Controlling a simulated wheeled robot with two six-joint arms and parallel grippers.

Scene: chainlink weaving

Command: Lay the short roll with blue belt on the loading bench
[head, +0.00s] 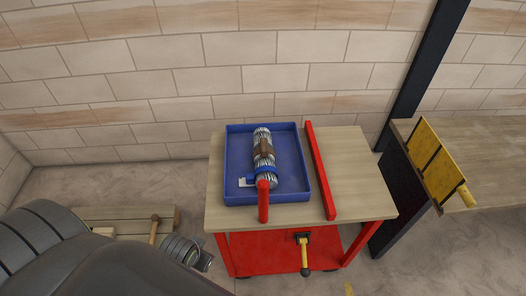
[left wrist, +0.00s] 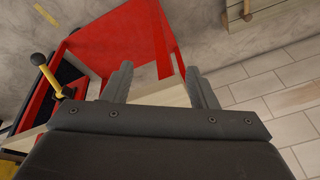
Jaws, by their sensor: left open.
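A short grey wire-mesh roll (head: 265,146) lies lengthwise in a blue tray (head: 235,160) on a wooden-topped red cart (head: 355,190). A brown piece sits at its middle and a blue belt (head: 267,181) is near its front end, partly hidden by a red upright handle. My left gripper (head: 204,262) is low at the left of the cart, apart from the roll. In the left wrist view its two fingers (left wrist: 160,85) are spread with nothing between them. My right gripper is not in view. Which surface is the loading bench I cannot tell.
A red handle (head: 263,203) stands at the tray's front, and a red rail (head: 320,170) runs along its right. A wooden bench (head: 490,150) with a yellow hinged piece (head: 437,160) is at the right, behind a dark post. A low wooden platform (head: 120,220) lies left. A yellow-black lever (head: 304,255) juts from the cart.

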